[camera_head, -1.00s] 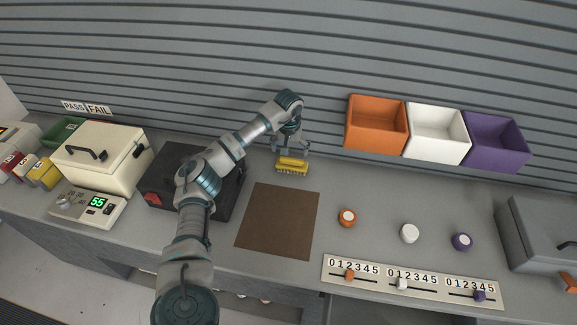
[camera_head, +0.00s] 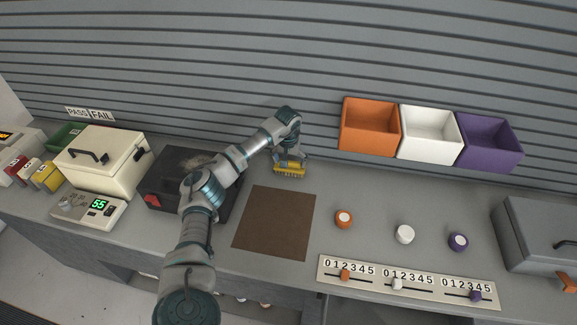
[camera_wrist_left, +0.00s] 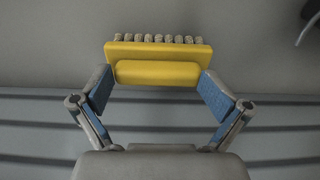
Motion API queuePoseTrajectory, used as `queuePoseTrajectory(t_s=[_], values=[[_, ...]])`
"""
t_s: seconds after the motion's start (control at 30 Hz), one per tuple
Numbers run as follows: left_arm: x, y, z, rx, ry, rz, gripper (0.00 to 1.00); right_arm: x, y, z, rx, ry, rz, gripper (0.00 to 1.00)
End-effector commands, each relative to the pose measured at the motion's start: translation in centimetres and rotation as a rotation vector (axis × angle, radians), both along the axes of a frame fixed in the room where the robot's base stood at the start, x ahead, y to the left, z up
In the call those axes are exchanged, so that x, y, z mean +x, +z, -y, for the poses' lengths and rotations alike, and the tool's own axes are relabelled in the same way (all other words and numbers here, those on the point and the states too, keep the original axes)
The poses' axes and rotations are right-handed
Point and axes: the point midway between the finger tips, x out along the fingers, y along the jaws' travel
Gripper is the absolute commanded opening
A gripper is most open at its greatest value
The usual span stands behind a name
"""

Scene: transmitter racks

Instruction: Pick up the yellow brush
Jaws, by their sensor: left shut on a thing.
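The yellow brush (camera_head: 289,170) is at the back of the grey bench, behind the brown mat (camera_head: 275,222). Its bristles point down toward the bench top; I cannot tell whether they touch it. My left gripper (camera_head: 291,157) reaches down over the brush from above and is shut on its handle. In the left wrist view, the yellow brush (camera_wrist_left: 158,60) sits between the two blue-padded fingers of the left gripper (camera_wrist_left: 158,90), with its pale bristles at the far side. My right gripper is in neither view.
A black box (camera_head: 165,180) and a cream case (camera_head: 105,160) stand left. Several knobs and a numbered slider panel (camera_head: 405,284) lie front right.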

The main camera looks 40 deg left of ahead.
Motion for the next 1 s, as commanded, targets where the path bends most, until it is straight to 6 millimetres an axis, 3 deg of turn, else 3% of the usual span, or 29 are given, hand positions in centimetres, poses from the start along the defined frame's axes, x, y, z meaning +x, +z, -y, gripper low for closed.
queuePoseTrajectory(t_s=[0.03, 0.13, 0.17, 0.2, 0.53, 0.9, 0.93, 1.0], values=[[-0.1, -0.3, 0.2, -0.006, -0.004, -0.007, 0.60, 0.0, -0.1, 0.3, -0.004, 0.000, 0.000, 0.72], [0.0, 0.8, 0.1, -0.007, -0.005, -0.004, 0.41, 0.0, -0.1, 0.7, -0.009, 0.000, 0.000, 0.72], [0.0, 1.4, 0.1, -0.008, -0.005, -0.003, 0.29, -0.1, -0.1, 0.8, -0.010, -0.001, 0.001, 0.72], [0.0, 2.3, 0.1, -0.009, -0.005, -0.002, 0.00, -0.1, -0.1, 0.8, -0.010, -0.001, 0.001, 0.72], [-0.1, 8.9, 0.0, -0.007, -0.004, 0.003, 0.00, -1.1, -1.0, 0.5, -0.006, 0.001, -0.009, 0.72], [-0.1, 10.0, 0.2, -0.005, -0.004, 0.001, 0.00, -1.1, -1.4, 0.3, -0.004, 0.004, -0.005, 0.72], [-0.1, 10.0, 0.2, -0.005, -0.004, 0.000, 0.03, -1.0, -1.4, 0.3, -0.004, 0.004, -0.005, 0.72], [-0.1, 10.0, 0.1, -0.006, -0.004, 0.001, 0.20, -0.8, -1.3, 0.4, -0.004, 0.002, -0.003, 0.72]])
